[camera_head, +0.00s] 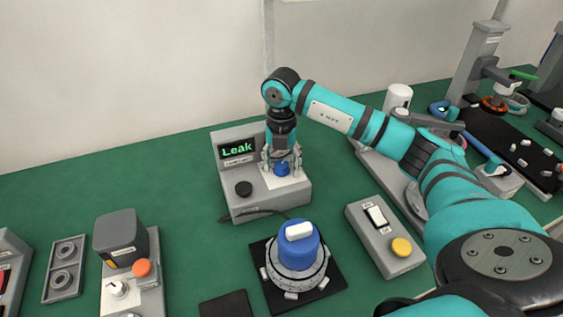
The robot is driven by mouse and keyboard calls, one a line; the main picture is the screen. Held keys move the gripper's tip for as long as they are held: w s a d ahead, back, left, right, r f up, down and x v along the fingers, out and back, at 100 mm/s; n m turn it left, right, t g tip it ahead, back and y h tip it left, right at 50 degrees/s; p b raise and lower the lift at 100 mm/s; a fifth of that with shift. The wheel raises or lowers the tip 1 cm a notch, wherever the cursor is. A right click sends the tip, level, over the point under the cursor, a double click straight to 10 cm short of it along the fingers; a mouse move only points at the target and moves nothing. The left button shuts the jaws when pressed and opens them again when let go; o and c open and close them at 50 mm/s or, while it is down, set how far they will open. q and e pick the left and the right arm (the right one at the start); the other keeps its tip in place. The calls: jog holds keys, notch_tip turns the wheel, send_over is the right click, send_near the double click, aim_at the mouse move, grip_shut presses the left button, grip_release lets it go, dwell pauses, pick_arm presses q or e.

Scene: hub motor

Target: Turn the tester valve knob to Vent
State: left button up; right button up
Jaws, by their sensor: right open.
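The grey tester (262,198) stands in the middle of the green table, and its dark screen (238,149) reads "Leak" in green letters. A blue knob (281,168) on the white plate of its top face sits below my right gripper (281,171). My right gripper points down with its fingers open on both sides of the blue knob. I cannot tell whether they touch it. The knob's markings are hidden or too small to read. A black round knob (243,188) is on the tester's left front. My left gripper is not in view.
In front stands a blue-topped round fixture (298,247) on a black mat. A grey box with a switch and yellow button (401,247) is to its right. A device with an orange button (142,268) stands left. Green table is bare between that device and the tester.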

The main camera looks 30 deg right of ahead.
jog(key=c, duration=1.1)
jog(key=shift+c, duration=0.2)
jog(key=n+b, duration=0.1)
jog(key=n, duration=0.2)
jog(key=shift+n, duration=0.3)
jog(key=shift+n+b, duration=0.55)
jog(key=shift+n, duration=1.35)
jog(key=shift+r, duration=0.1)
jog(key=o, duration=1.1)
jog(key=shift+o, duration=0.2)
